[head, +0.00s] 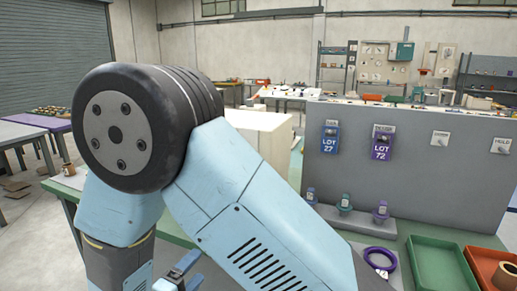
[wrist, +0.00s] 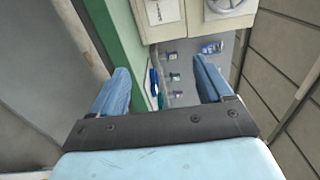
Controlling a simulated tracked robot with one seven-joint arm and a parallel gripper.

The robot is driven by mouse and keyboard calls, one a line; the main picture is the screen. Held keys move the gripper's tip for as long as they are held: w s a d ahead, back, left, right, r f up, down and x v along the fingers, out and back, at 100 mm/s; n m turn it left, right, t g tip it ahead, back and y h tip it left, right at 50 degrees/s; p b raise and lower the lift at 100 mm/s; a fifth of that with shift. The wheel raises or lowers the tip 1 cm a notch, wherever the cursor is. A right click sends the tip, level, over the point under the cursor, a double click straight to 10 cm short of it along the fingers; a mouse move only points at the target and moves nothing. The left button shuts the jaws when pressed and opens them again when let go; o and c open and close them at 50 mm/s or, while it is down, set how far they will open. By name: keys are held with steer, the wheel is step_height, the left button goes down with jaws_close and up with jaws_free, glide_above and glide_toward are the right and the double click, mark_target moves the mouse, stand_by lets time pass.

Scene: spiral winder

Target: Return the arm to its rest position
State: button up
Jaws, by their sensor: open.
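My arm (head: 255,205) fills the left and middle of the head view. It is bent, with a large dark round joint (head: 115,130) high up and light blue links running down from it. My gripper (wrist: 162,82) shows in the wrist view with its two blue fingers wide apart and nothing between them. Its fingers are over a scene of green edge and grey panel seen at an angle, and touch nothing that I can see. My arm hides part of the bench behind it in the head view.
A grey panel (head: 415,160) carries tags reading LOT 27 (head: 331,138) and LOT 72 (head: 382,145). In front are a purple ring (head: 380,258), a green tray (head: 442,265) and an orange tray (head: 485,258). A cream box (head: 262,133) stands behind my arm. A purple-edged table (head: 45,121) is at left.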

steer(key=w+d+r+m+g+h, duration=0.15)
steer(key=d+r+m+g, duration=0.25)
steer(key=d+m, duration=0.4)
steer(key=w+d+r+m+g+h, duration=0.1)
steer(key=w+d+r+m+g, duration=0.1)
steer(key=d+r+m+g, duration=0.45)
steer(key=w+d+r+m+g+h, duration=0.1)
steer(key=w+d+r+m+g, duration=0.1)
steer(key=d+m, duration=0.75)
steer(key=s+d+r+m+t+y, duration=0.1)
steer(key=s+d+r+m+y, duration=0.4)
steer(key=d+m, duration=0.3)
steer(key=s+d+r+m+t+y, duration=0.1)
steer(key=s+d+r+m+y, duration=0.4)
steer(key=m, duration=1.2)
steer(key=shift+s+d+r+y, duration=0.35)
steer(key=shift+s+d+r, duration=0.3)
steer(key=shift+d+r, duration=0.55)
steer(key=shift+d+f, duration=0.15)
